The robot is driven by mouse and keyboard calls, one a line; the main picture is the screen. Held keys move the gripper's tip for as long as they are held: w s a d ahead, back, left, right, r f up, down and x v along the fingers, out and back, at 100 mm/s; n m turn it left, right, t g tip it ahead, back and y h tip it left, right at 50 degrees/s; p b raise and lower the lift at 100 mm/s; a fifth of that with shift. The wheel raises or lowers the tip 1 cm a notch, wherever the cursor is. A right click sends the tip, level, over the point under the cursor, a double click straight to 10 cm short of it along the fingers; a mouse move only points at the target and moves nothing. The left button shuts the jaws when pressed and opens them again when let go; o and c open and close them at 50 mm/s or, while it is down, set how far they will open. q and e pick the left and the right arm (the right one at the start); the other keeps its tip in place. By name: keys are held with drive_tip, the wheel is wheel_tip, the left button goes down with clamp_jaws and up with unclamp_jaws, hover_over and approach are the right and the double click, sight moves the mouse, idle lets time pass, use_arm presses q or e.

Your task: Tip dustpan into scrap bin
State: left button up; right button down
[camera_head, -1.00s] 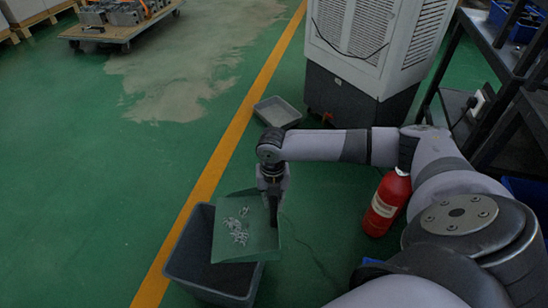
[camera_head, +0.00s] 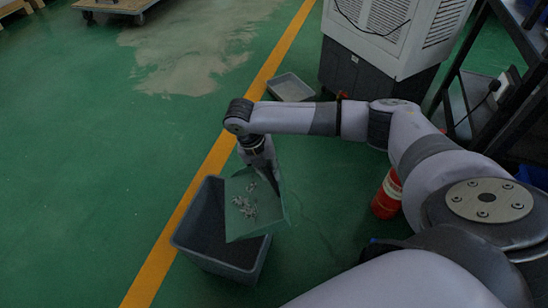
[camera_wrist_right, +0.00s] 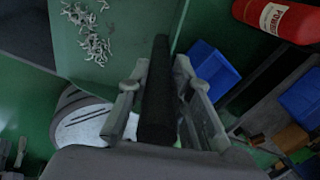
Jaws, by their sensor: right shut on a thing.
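The green dustpan (camera_head: 258,219) is held over the right part of the grey scrap bin (camera_head: 199,212), tilted, with several light metal scraps (camera_head: 245,202) lying on it. My right gripper (camera_head: 271,184) is at the far right side of the pan, largely hidden by the pan and my wrist. In the right wrist view my right gripper (camera_wrist_right: 158,97) is shut on the dustpan's black handle (camera_wrist_right: 157,85). The pan (camera_wrist_right: 125,50) and the scraps (camera_wrist_right: 88,32) also show there. The bin's inside looks dark, and its right part is hidden by the pan. My left gripper is out of view.
A red fire extinguisher (camera_head: 386,197) stands on the floor right of the bin, partly behind my right arm. A shallow grey tray (camera_head: 291,87) lies near the white cooler (camera_head: 395,40). Dark shelving stands at the right.

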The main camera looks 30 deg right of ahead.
drive_tip(key=shift+w+a+r+h+b, duration=0.3)
drive_tip(key=shift+w+a+h+b, duration=0.15)
drive_tip(key=shift+a, duration=0.25)
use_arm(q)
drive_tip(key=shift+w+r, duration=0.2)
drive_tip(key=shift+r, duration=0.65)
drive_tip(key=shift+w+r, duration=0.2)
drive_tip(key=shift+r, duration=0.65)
use_arm(e)
drive_tip(key=w+a+r+g+h, duration=0.2)
drive_tip(key=w+a+h, duration=0.2)
drive_tip(key=a, duration=0.4)
drive_tip(key=shift+w+a+g+h, duration=0.15)
drive_tip(key=shift+a+g+h, duration=0.2)
drive_tip(key=shift+a+g, duration=0.05)
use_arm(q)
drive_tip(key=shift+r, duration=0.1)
